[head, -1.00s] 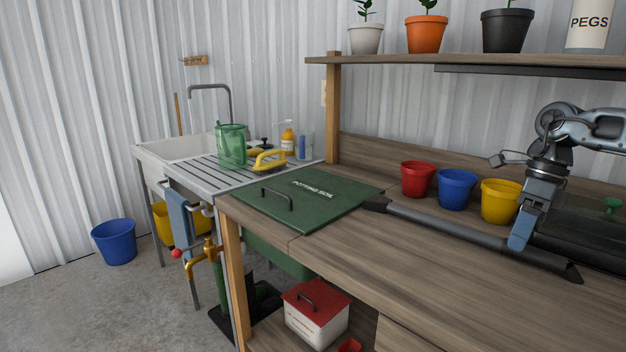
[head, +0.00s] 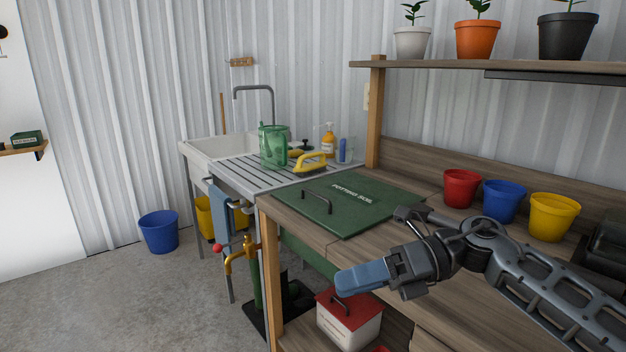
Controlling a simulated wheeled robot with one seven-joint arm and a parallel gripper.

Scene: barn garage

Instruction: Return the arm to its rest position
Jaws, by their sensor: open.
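My gripper (head: 362,278) has blue-grey fingers and points left at the lower middle of the head view. It is over the front edge of the wooden bench, in front of the green potting soil lid, and seems apart from both. The jaws overlap from this side, so the gap between them is hard to see. No object shows in them. My arm reaches in from the lower right and hides part of the bench top.
The bench (head: 470,300) carries the potting soil lid (head: 350,203) and red (head: 461,188), blue (head: 504,201) and yellow (head: 553,217) pots. A red-lidded box (head: 349,318) sits below. The sink (head: 225,146) stands left. Floor at left is open, beyond a blue bucket (head: 159,232).

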